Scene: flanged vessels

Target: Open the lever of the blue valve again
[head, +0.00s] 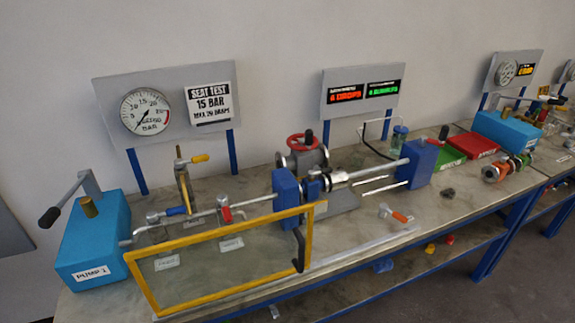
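The blue valve has a small metal body (153,216) on the thin pipe line, just right of the blue pump box. Its blue lever (177,211) points to the right, roughly along the pipe. A similar valve with a red lever (225,213) sits further right on the same line. A clear guard in a yellow frame (220,227) stands in front of the lower pipework and the white labels. Neither of my grippers is in view.
The blue pump box (95,250) with its black-handled lever (62,202) stands at the left. A yellow-handled lever (199,158) rises behind the pipe line. Blue clamp blocks (286,193) hold a vessel in the middle. A gauge panel (165,107) stands behind.

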